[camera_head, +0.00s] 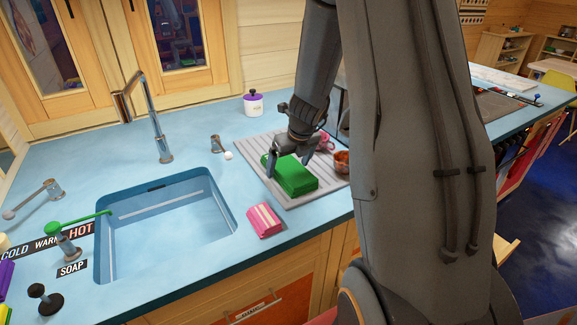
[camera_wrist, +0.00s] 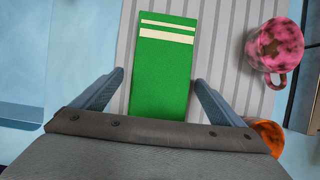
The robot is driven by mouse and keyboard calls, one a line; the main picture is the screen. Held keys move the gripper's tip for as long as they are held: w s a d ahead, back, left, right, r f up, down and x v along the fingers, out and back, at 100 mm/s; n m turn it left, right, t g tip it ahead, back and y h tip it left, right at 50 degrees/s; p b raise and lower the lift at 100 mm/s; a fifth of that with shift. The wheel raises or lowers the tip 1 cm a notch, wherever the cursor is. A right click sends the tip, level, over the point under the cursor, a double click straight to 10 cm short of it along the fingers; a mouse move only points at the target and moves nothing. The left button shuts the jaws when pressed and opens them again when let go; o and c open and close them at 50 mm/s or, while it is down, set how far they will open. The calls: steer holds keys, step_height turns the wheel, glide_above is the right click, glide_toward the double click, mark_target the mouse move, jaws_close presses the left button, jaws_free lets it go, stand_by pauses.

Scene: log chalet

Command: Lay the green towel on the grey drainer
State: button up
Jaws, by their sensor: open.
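The green towel (camera_head: 296,179) is a folded block lying flat on the grey drainer (camera_head: 247,181), which is ridged and sits right of the sink. In the wrist view the towel (camera_wrist: 160,70) shows two cream stripes at its far end, and drainer ridges (camera_wrist: 225,60) show on both sides of it. My gripper (camera_head: 289,172) is over the towel in the head view. In the wrist view its two fingers (camera_wrist: 158,92) are spread wide, one on each side of the towel, with gaps between. It is open and holds nothing.
A pink mug (camera_wrist: 275,48) and an orange bowl-like item (camera_head: 342,161) stand at the drainer's right side. A pink striped cloth (camera_head: 264,220) lies between sink (camera_head: 165,225) and drainer. A white jar (camera_head: 253,103) with a purple lid stands behind. A tall tap (camera_head: 150,115) rises behind the sink.

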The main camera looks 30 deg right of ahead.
steer(key=v, duration=1.2)
steer(key=s+a+f+n+g, duration=0.1)
steer(key=s+a+n, duration=0.7)
steer(key=n, duration=0.9)
steer(key=s+a+f+n+g, duration=0.1)
steer(key=s+a+n, duration=0.7)
steer(key=n, duration=1)
steer(key=shift+s+a+n+p, duration=0.25)
steer(key=shift+s+n+p, duration=0.1)
steer(key=shift+s, duration=0.2)
steer(key=shift+f, duration=0.1)
steer(key=shift+g, duration=0.5)
step_height(320, 180, down, 5)
steer(key=b, duration=0.4)
steer(key=shift+f+b, duration=0.2)
steer(key=shift+b, duration=0.15)
steer(key=shift+r, duration=0.1)
steer(key=shift+c, duration=0.4)
